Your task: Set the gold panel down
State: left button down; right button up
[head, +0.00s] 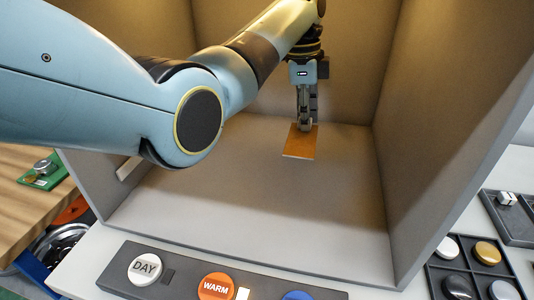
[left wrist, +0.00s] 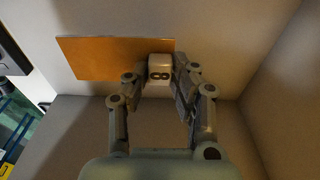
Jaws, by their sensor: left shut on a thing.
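The gold panel (head: 300,144) is a flat orange-gold plate inside the grey booth, near its back wall. In the left wrist view, the panel (left wrist: 100,58) spreads mostly to the left of the fingers. My left gripper (head: 306,124) points down at the panel's far part. Its fingers are shut on a small white block marked 8 (left wrist: 159,68), which sits against the panel like a grip. I cannot tell whether the panel touches the booth floor. My right gripper is not in view.
The grey booth (head: 385,230) has walls at left, back and right; its front floor is clear. A button strip (head: 182,272) with DAY and WARM buttons stands in front. Dark trays with discs (head: 472,262) lie at right. A green board (head: 42,176) lies on wood at left.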

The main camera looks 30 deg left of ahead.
pick_arm(q)
jog(key=p, duration=0.2)
send_over(266, 170)
jog(key=w+d, duration=0.1)
jog(key=f, duration=0.3)
jog(key=shift+w+d+f, duration=0.15)
jog(key=shift+w+f, duration=0.05)
jog(key=shift+f, duration=0.05)
jog(key=shift+s+a+f, duration=0.75)
jog(key=shift+a+f, duration=0.1)
jog(key=shift+f, duration=0.1)
notch_tip(266, 170, down, 4)
jog(key=shift+s+r+p, duration=0.1)
jog(key=shift+r+p, duration=0.15)
jog(key=shift+p, duration=0.05)
jog(key=shift+f, duration=0.25)
jog(key=c, duration=1.1)
grip_release()
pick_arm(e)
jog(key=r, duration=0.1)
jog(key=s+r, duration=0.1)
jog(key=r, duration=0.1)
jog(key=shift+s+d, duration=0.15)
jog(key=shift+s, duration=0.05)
